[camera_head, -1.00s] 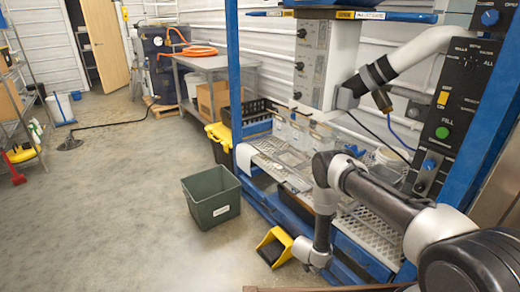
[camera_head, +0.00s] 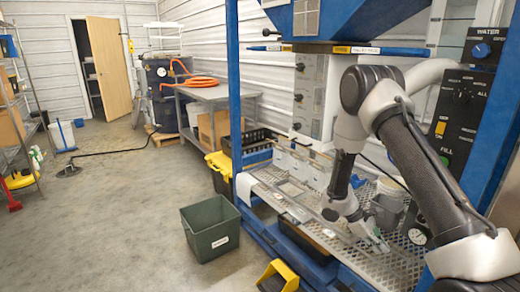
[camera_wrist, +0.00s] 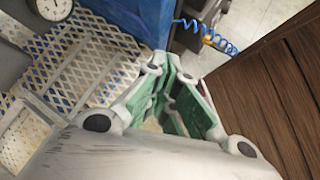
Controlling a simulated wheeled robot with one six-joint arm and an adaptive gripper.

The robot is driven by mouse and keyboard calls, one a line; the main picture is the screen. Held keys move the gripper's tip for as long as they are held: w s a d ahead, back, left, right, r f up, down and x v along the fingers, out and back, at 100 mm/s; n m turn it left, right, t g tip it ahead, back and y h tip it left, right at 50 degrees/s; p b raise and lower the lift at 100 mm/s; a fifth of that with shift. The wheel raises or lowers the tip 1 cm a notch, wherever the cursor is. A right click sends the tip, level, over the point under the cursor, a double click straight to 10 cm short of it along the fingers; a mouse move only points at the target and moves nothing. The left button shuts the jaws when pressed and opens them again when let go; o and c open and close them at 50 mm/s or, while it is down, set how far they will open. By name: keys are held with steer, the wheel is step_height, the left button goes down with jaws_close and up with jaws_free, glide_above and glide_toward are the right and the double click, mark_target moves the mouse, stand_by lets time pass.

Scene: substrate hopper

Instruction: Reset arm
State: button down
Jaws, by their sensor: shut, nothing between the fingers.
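My arm is raised in the head view, with its elbow bent high in front of the control panel and its forearm reaching down. My gripper (camera_head: 375,240) is above the perforated metal shelf (camera_head: 392,268), at the right of the rack. In the wrist view my gripper (camera_wrist: 178,100) shows green finger pads. It is shut, with nothing held between the fingers. The perforated shelf (camera_wrist: 85,60) lies to the left of the fingers there. Whether the fingertips touch anything is hard to tell.
A blue frame post (camera_head: 233,100) and the control panel (camera_head: 465,110) flank the rack. A dark green bin (camera_head: 210,228) and a yellow dustpan-like thing (camera_head: 278,275) sit on the floor. A brown wooden surface (camera_wrist: 265,95) is right of the fingers.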

steer(key=s+a+r+m+t+y, duration=0.1)
steer(key=s+r+m+t+y, duration=0.1)
steer(key=s+r, duration=0.6)
steer(key=s+a+r+m+t+y, duration=0.2)
steer(key=s+r+m, duration=0.3)
steer(key=r, duration=1.3)
steer(key=s+a+r+m+t+y, duration=0.1)
steer(key=s+r+m+t+y, duration=0.2)
steer(key=s+r, duration=0.8)
steer(key=shift+a+r+m+t+y, duration=0.2)
steer(key=shift+r+m+t+y, duration=0.2)
steer(key=shift+r, duration=0.5)
